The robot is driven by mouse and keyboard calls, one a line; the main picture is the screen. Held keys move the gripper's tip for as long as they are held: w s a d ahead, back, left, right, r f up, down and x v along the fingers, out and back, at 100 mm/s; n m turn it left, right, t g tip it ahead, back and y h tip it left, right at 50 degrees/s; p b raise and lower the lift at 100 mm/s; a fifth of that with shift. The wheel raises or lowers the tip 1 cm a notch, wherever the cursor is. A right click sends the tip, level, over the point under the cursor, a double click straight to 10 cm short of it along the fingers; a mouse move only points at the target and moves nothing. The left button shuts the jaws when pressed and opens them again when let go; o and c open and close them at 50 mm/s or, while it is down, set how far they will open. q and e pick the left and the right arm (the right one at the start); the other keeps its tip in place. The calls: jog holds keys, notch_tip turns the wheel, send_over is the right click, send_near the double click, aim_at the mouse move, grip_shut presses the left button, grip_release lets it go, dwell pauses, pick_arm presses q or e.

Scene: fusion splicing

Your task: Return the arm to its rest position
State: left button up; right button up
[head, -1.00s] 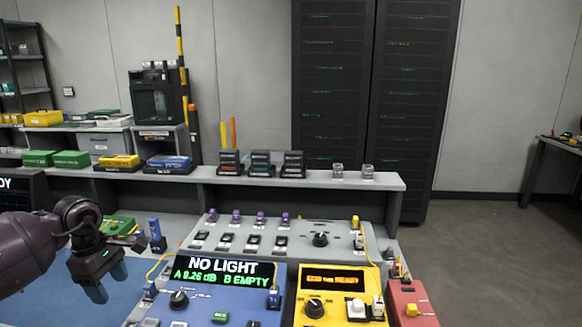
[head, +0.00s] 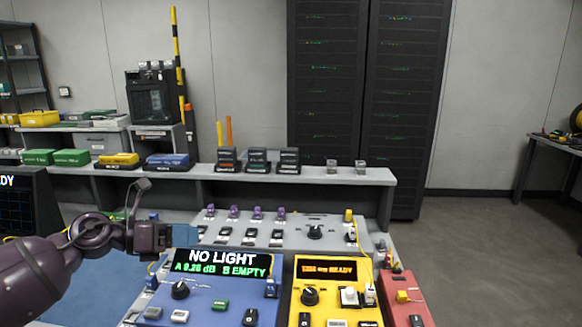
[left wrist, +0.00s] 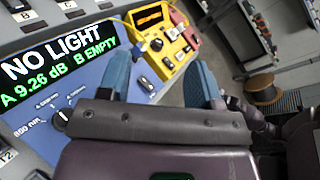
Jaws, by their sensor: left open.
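My left arm comes in from the left in the head view. Its gripper (head: 180,236) is level, just behind the top left of the blue meter, and holds nothing that I can see. My right gripper is not in view.
A yellow unit (head: 335,300) with a lit display and a red unit (head: 408,310) stand right of the meter. A grey sloped panel (head: 300,222) with switches lies behind. A shelf (head: 330,177) with small devices runs further back. A blue mat (head: 100,290) lies at left.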

pick_arm(q)
jog(key=s+a+f+m+t+y, duration=0.15)
jog(key=s+f+m+y, duration=0.25)
jog(key=s+f+m, duration=0.5)
jog(key=s+a+f+m+t+y+p, duration=0.1)
jog(key=s+f+m+t+y, duration=0.45)
jog(key=m, duration=0.85)
jog(key=s+a+f+m+y, duration=0.2)
jog(key=s+f+m, duration=0.1)
jog(key=f+m, duration=0.7)
jog(key=s+f+n+g, duration=0.1)
jog(key=s+f, duration=0.1)
jog(key=s, duration=0.3)
jog(key=s+a+f+n+g+y, duration=0.1)
jog(key=s+f, duration=0.2)
jog(key=s, duration=0.3)
jog(key=s+f+n+g+y, duration=0.1)
jog(key=s+f, duration=0.2)
jog(key=s, duration=0.3)
jog(key=shift+s+a+n+p, duration=0.2)
jog(key=shift+n+p, duration=0.1)
jog(key=shift+p, duration=0.15)
jog(key=shift+f, duration=0.1)
